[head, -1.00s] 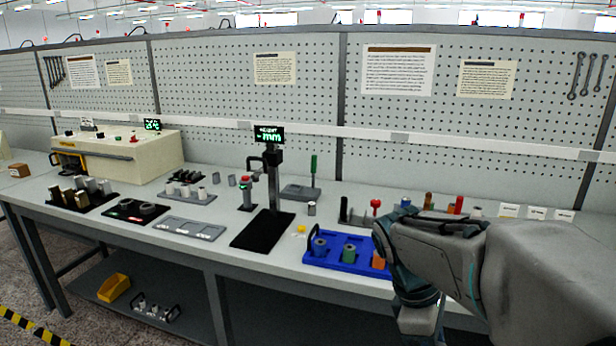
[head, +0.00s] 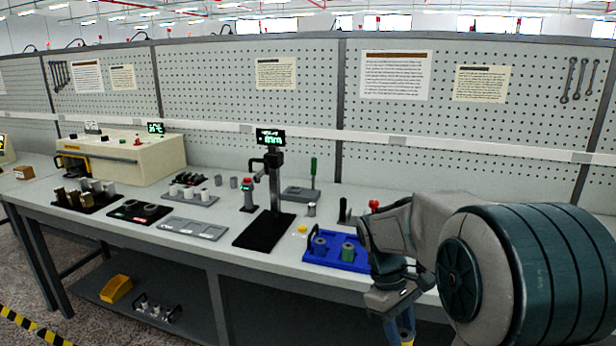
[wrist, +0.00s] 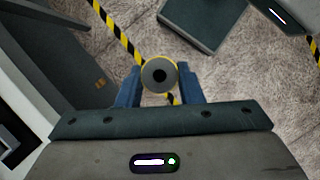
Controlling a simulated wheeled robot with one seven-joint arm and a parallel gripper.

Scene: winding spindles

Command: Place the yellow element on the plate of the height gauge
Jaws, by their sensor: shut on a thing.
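My gripper (wrist: 160,88) is shut on the yellow element (wrist: 146,65), a round piece with a yellow rim, grey end face and dark centre hole. In the wrist view it is above the floor, clear of the table. In the head view my gripper (head: 402,326) is low at the front right, in front of the table edge, and a bit of yellow shows at the bottom. The height gauge (head: 274,180) stands mid-table, with a flat black plate (head: 262,234) at its foot and a lit display on top. The plate looks bare.
A blue tray (head: 330,262) with grey and green elements lies right of the plate, partly hidden by my arm. A small yellow thing (head: 302,228) is behind it. A red-topped device (head: 247,190) stands left of the gauge. The table's front edge (head: 225,262) is near my gripper.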

